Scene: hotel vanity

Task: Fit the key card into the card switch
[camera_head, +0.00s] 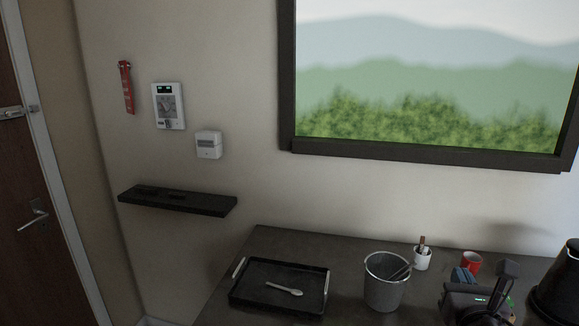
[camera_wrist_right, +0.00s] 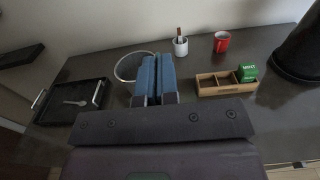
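A small white wall box with a slot-like front, which looks like the card switch (camera_head: 208,145), is on the wall above a dark shelf. A larger white panel (camera_head: 168,106) with a dark display is to its upper left. I cannot make out a key card; flat dark items lie on the shelf (camera_head: 215,206), too dim to identify. My right gripper (camera_head: 463,277) is over the vanity at the lower right, far from the switch. In the wrist view its blue fingers (camera_wrist_right: 156,78) are close together with nothing visible between them. My left gripper is not in view.
On the vanity are a black tray (camera_head: 243,297) with a spoon (camera_head: 284,289), a metal bucket (camera_head: 385,283), a white cup (camera_head: 422,259), a red mug (camera_head: 471,262) and a wooden organizer (camera_wrist_right: 211,84). A red tag (camera_head: 127,88) hangs on the wall. A door is at left.

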